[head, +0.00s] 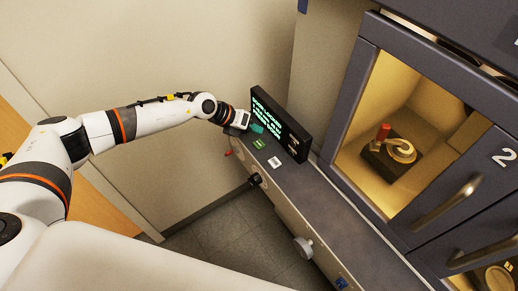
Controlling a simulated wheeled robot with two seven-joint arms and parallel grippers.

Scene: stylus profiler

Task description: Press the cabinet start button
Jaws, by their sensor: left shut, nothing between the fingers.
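The cabinet (408,236) stands at the right, with a dark grey ledge along its front. A small green button-like patch (258,143) lies on the ledge below the screen; a pale square (275,163) lies nearer to me. I cannot read which one is the start button. My left gripper (249,124) is shut and empty at the far end of the ledge, just beyond the green patch and beside the screen's left edge. It looks apart from the green patch, but its fingertips are small and any contact is unclear. My right gripper is not in view.
A black screen (280,124) with green text stands upright on the ledge. A lit chamber (390,185) behind glass holds a dark block with a gold part. A door handle (446,202) and a round knob (303,247) stick out. Tiled floor (225,230) lies clear below.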

